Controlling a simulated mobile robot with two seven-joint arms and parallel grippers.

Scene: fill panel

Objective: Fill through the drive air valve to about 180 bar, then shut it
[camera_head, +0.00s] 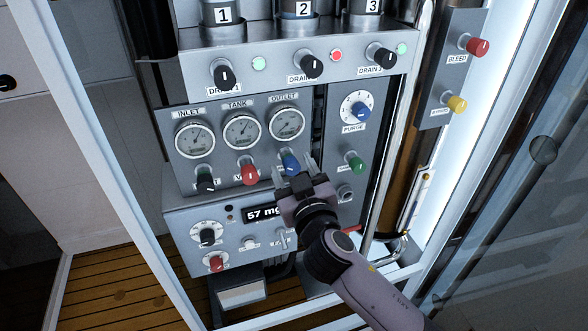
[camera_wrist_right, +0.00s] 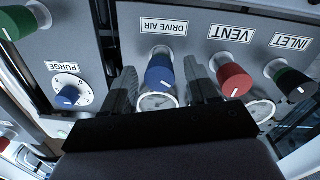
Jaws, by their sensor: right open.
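The drive air valve is a blue knob (camera_head: 290,163) below the outlet gauge (camera_head: 287,124); its label reads DRIVE AIR in the wrist view, where the knob (camera_wrist_right: 160,73) has a white mark. My right gripper (camera_head: 296,170) is open in front of it. In the wrist view its two dark fingers lie either side of the blue knob, with gaps visible. The tank gauge (camera_head: 241,131) and inlet gauge (camera_head: 195,136) sit left of the outlet gauge; their needles are too small to read exactly. My left gripper is not in view.
A green knob (camera_head: 354,161) and blue purge dial (camera_head: 356,108) are to the right. Drain knobs (camera_head: 311,66) are above, a display (camera_head: 262,213) below. A metal pipe (camera_head: 395,120) runs at right.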

